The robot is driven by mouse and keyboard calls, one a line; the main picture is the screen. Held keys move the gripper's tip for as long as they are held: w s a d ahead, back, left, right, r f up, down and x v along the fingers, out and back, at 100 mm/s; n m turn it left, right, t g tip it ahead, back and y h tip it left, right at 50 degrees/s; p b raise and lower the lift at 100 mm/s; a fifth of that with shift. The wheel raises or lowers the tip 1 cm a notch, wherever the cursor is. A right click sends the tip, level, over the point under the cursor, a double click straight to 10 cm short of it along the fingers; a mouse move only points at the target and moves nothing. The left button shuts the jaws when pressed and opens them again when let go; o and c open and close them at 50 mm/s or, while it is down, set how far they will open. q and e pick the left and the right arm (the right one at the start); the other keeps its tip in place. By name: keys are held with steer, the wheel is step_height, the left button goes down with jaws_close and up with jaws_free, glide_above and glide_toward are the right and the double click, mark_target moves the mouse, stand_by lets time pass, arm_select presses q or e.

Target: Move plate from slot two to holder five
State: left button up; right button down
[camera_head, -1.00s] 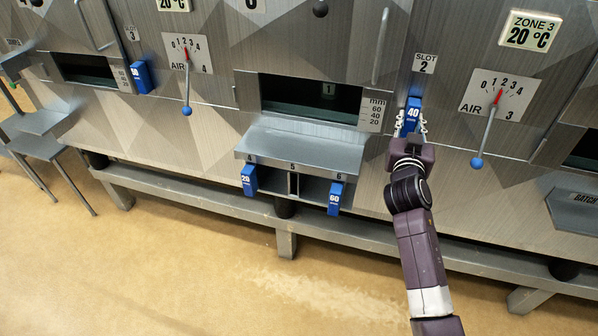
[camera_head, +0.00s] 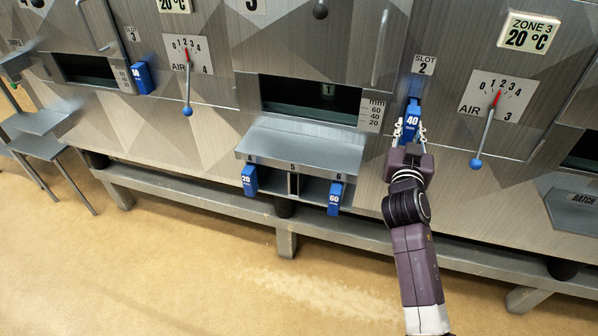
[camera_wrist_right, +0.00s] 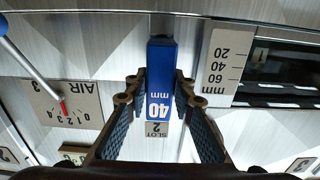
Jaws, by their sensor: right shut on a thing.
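The blue plate marked 40 (camera_head: 413,119) stands out from the front at slot two, below the SLOT 2 label (camera_head: 424,65). In the right wrist view the plate (camera_wrist_right: 160,70) lies between the two fingers. My right gripper (camera_head: 410,132) is shut on the plate's front end; its fingers (camera_wrist_right: 158,97) also show in the right wrist view. The slot opening is hidden behind the plate. Holder five (camera_head: 292,184) is the middle place of the rack under the shelf and looks empty. My left gripper is not in view.
The grey shelf (camera_head: 300,149) juts out above the holders. A blue plate marked 20 (camera_head: 249,181) hangs at holder four and one marked 60 (camera_head: 335,198) at holder six. The air lever (camera_head: 484,137) is right of my right gripper.

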steer(key=v, duration=0.9)
steer(key=shift+s+p, duration=0.25)
steer(key=shift+p, duration=0.2)
stand_by(1.8)
steer(key=shift+s+a+r, duration=0.1)
steer(key=shift+s, duration=0.05)
stand_by(0.6)
